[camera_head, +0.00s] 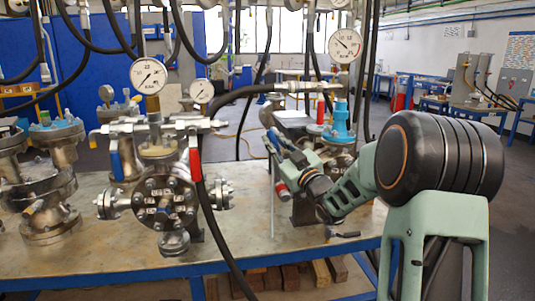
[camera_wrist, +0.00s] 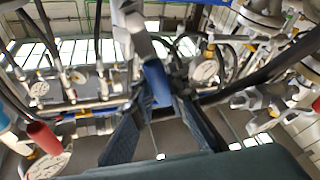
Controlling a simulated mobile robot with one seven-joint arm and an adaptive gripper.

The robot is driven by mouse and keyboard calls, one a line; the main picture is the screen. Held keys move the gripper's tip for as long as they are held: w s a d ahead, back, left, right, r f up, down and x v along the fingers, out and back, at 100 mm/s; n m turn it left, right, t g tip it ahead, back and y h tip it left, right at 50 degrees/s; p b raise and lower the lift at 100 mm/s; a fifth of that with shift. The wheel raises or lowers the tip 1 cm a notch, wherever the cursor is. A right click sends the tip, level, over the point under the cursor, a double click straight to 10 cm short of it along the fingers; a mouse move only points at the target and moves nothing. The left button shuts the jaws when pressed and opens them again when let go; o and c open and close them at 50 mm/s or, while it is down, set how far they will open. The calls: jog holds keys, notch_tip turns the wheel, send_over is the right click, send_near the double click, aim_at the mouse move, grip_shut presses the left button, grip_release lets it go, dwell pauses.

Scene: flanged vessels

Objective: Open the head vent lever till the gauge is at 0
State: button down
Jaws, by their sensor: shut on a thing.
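My gripper (camera_head: 271,138) is beside the right-hand vessel (camera_head: 335,150), at the end of my arm reaching in from the right. In the wrist view its dark fingers (camera_wrist: 161,108) are closed around a blue lever handle (camera_wrist: 156,84). In the head view that handle is hidden by my gripper. A white round gauge (camera_head: 345,45) stands above the right vessel; its needle points to the upper left, but its numbers are too small to read. A red lever handle (camera_head: 320,108) stands upright below the gauge.
The middle vessel (camera_head: 163,198) has a gauge (camera_head: 148,75), a blue lever (camera_head: 114,157) and a red lever (camera_head: 195,158). Another vessel (camera_head: 45,185) stands at the left. Black hoses (camera_head: 205,200) hang between the vessels. The bench top (camera_head: 250,246) is clear in front.

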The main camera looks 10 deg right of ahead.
jog(key=shift+d+r+m+t+h+b, duration=0.1)
jog(key=shift+d+m+t+h+b, duration=0.35)
jog(key=shift+m, duration=0.6)
jog(key=shift+d+r+m+t+h+b, duration=0.1)
jog(key=shift+d+m+t+h+b, duration=0.1)
jog(key=shift+d+m+h+b, duration=0.65)
jog(key=shift+d+m+t+b, duration=0.1)
jog(key=shift+m+t+b, duration=0.3)
jog(key=shift+m, duration=0.9)
jog(key=c, duration=1.9)
grip_release()
jog(key=v, duration=1.2)
jog(key=shift+s+r, duration=0.1)
jog(key=shift+r, duration=0.05)
